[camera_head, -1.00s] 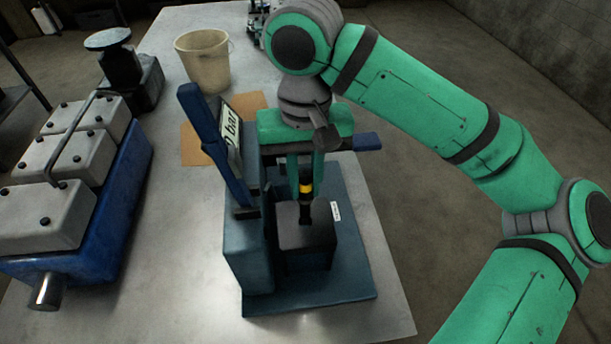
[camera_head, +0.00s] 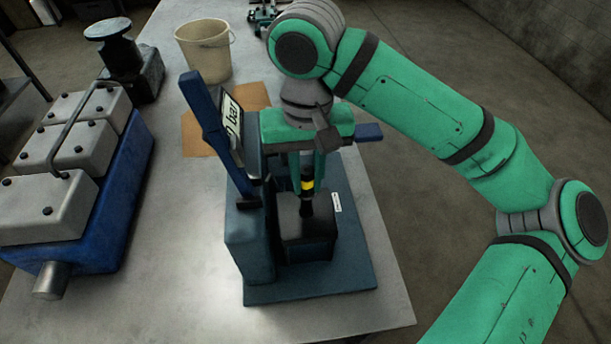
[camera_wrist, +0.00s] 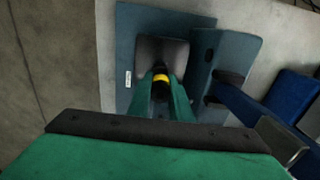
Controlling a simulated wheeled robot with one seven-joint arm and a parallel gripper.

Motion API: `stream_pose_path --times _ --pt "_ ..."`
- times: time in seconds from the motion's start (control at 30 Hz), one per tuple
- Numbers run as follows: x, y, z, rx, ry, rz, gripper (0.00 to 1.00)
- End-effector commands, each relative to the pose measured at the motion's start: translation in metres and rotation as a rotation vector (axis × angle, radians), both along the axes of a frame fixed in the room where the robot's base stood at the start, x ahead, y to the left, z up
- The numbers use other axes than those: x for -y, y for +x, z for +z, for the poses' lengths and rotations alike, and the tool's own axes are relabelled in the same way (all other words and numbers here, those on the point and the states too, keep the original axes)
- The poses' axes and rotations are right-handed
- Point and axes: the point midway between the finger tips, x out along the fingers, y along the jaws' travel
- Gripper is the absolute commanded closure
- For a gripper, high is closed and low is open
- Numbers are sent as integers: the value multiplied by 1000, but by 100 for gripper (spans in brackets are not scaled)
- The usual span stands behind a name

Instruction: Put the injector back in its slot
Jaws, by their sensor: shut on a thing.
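The injector (camera_head: 307,186) is dark with a yellow band and stands about upright at the dark block of the blue test stand (camera_head: 340,284). It also shows in the wrist view (camera_wrist: 161,80). My gripper (camera_head: 307,172) points down from above and is shut on the injector's upper part. In the wrist view, the fingers (camera_wrist: 160,98) lie on either side of it. The dark block (camera_head: 307,240) is right below. The injector's lower end meets the block's top; I cannot tell how deep it sits.
The stand's display panel (camera_head: 232,125) and blue lever (camera_head: 205,115) rise close to the left of my gripper. A blue engine with grey covers (camera_head: 60,160) is at the left. A beige bucket (camera_head: 205,50), brown mat (camera_head: 200,135) and black post (camera_head: 118,60) are behind. Bare table (camera_head: 180,270) lies in front-left.

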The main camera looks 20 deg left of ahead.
Motion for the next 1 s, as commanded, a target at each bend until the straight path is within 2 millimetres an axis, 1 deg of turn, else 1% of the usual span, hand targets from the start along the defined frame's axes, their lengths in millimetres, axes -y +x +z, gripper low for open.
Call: stream_pose_path --times 0.37,1.0 --pt "0 0 -2 0 0 0 100" --pt "-2 0 -21 0 0 5 100"
